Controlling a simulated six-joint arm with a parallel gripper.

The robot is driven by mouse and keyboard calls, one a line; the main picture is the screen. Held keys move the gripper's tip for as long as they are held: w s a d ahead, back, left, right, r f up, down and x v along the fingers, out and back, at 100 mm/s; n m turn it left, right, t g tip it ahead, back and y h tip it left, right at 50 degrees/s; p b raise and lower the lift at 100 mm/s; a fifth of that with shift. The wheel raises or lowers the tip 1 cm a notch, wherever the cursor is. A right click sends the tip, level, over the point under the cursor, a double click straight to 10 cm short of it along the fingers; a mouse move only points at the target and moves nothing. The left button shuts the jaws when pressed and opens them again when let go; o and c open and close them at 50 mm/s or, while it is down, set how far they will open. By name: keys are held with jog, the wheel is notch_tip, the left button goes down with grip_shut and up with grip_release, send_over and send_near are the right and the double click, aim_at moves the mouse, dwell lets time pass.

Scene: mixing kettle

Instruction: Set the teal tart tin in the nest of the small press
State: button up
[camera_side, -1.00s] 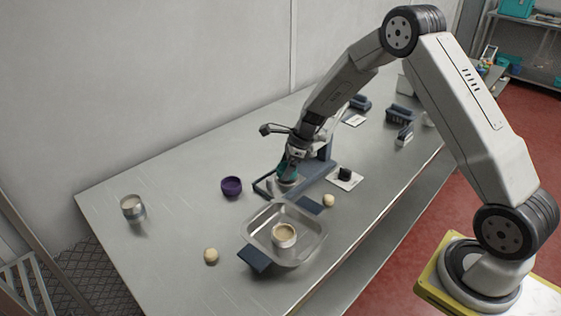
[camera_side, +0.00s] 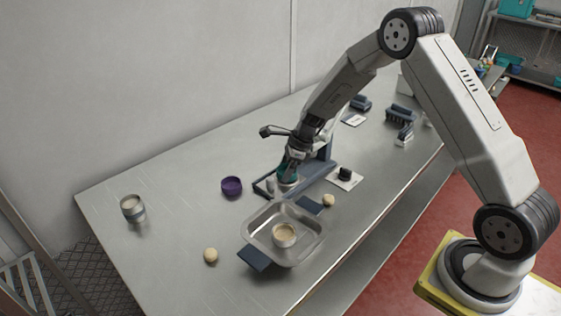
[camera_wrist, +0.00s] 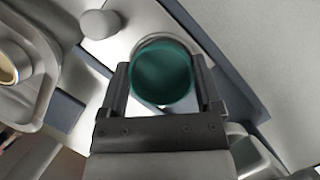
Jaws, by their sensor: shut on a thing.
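The teal tart tin (camera_wrist: 161,75) is between the two fingers of my gripper (camera_wrist: 162,90) in the wrist view. The gripper is shut on it. A pale round nest shows just around and beneath the tin. In the side view the teal tin (camera_side: 288,171) is at the base of the small press (camera_side: 319,160), which has a dark blue frame and a lever. My gripper (camera_side: 291,166) comes down over it and partly hides it. I cannot tell whether the tin touches the bottom of the nest.
A metal tray (camera_side: 256,222) with a filled tin (camera_side: 284,235) stands in front of the press. A purple tin (camera_side: 231,186) is to the left. Dough balls (camera_side: 211,255) lie nearby. A metal cup (camera_side: 132,207) stands at the far left. The table's left part is mostly clear.

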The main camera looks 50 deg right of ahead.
jog(key=shift+f, duration=0.3)
dwell(0.4)
jog(key=o, duration=1)
jog(key=shift+r, duration=3.5)
